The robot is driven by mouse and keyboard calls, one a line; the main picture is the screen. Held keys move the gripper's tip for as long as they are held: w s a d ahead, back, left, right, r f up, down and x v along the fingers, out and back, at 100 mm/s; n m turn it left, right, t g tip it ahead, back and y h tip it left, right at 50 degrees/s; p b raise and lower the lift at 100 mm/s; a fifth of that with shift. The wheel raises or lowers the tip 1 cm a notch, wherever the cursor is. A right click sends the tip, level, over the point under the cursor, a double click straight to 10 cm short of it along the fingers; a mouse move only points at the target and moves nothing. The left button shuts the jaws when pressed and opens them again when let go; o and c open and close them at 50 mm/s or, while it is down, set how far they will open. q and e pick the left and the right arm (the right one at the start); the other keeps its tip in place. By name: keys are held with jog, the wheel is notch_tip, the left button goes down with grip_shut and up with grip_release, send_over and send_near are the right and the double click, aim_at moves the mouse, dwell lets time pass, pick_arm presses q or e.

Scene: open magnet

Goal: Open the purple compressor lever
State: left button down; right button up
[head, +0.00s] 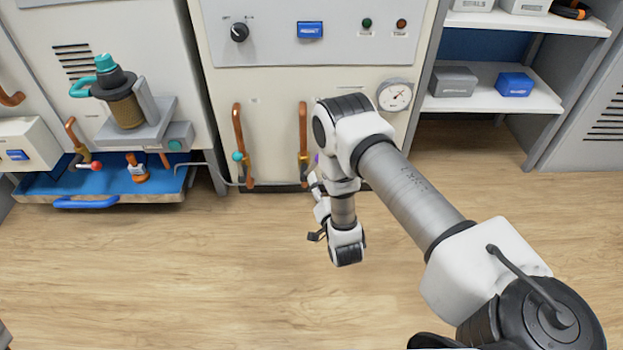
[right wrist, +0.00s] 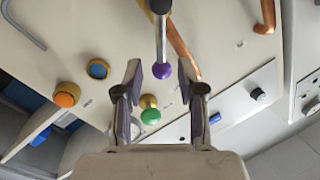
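The purple knob (right wrist: 161,71) sits at the end of a metal lever rod (right wrist: 161,38) that comes down from the top of the right wrist view. In the head view only a small purple patch (head: 317,158) shows beside my right arm, in front of the cabinet. My right gripper (right wrist: 160,76) is open, with one finger on each side of the knob in the picture. I cannot tell how far the knob is from the fingertips, and no grip on it shows. In the head view my arm mostly hides this gripper. My left gripper is not in view.
Copper pipes (head: 303,130) run down the cabinet front (head: 270,90). A teal knob (head: 238,157) is on the left pipe. A green knob (right wrist: 150,117) and an orange knob (right wrist: 66,98) are near the gripper in the wrist view. The floor (head: 200,270) is clear.

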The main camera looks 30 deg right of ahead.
aim_at(314, 168)
jog(key=b+x, duration=0.3)
jog(key=x, duration=0.4)
jog(key=shift+r, duration=0.1)
grip_shut()
